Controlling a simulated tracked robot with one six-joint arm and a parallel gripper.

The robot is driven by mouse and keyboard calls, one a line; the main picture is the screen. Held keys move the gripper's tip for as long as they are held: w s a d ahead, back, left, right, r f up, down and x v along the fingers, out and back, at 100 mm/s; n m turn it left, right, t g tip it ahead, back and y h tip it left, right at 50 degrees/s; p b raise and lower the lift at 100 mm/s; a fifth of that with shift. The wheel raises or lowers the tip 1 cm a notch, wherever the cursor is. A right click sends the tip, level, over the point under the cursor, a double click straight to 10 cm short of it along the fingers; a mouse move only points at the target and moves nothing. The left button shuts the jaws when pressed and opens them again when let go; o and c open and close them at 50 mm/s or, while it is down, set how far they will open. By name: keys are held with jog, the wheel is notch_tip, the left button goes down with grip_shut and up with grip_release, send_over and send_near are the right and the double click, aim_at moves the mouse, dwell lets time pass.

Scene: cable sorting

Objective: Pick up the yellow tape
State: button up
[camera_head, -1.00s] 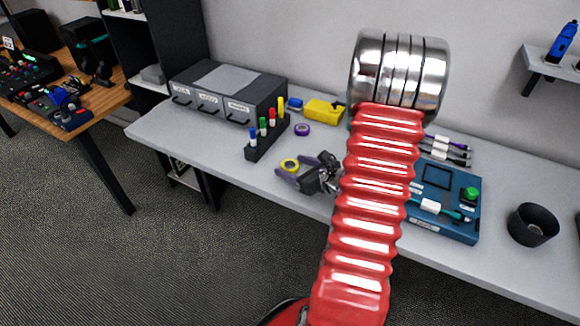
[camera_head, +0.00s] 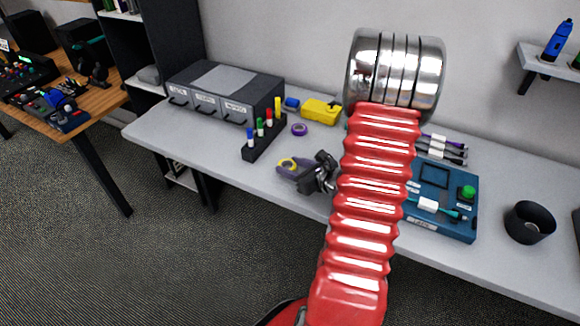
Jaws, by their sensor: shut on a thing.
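The yellow tape (camera_head: 285,163) is a small ring near the front edge of the grey table, left of my red arm. My gripper (camera_head: 287,170) has dark purple-tipped fingers and reaches left from behind the arm. It is shut on the yellow tape. The fingers cover part of the ring's lower side. I cannot tell whether the tape is touching the table or lifted off it. A purple tape roll (camera_head: 299,129) lies farther back on the table.
A marker rack (camera_head: 264,139) stands left of the gripper, with a drawer unit (camera_head: 228,92) behind it. A yellow tool (camera_head: 321,111) lies at the back. A blue board (camera_head: 447,217) and a black cup (camera_head: 529,222) are at the right. The table front between rack and gripper is clear.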

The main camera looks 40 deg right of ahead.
aim_at(291, 168)
notch_tip(291, 168, up, 10)
dwell(0.7)
dwell(0.5)
